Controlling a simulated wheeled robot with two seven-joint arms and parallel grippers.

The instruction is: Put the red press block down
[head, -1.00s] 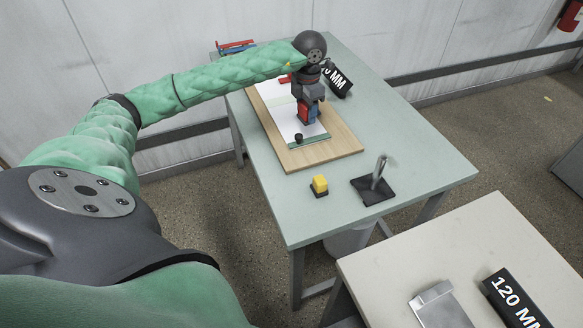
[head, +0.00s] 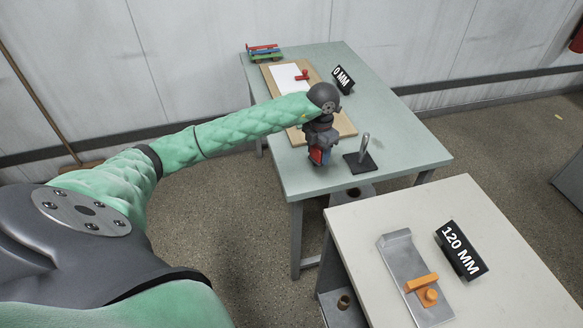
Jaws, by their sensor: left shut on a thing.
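My left gripper (head: 319,148) is shut on the red press block (head: 317,156), which shows as a small red and blue patch under the dark jaws. It is at the near part of the green table (head: 415,150), left of a black stand with an upright metal post (head: 361,158). The jaws hide most of the block, and I cannot tell whether it touches the tabletop. My right gripper is not in view.
A wooden board (head: 345,124) with white paper (head: 287,77) and a red piece (head: 302,75) lies behind my left arm. A black sign (head: 343,80) stands to its right. A pale table (head: 480,215) in front holds a metal plate (head: 402,262), orange piece (head: 422,283) and "120 MM" sign (head: 461,250).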

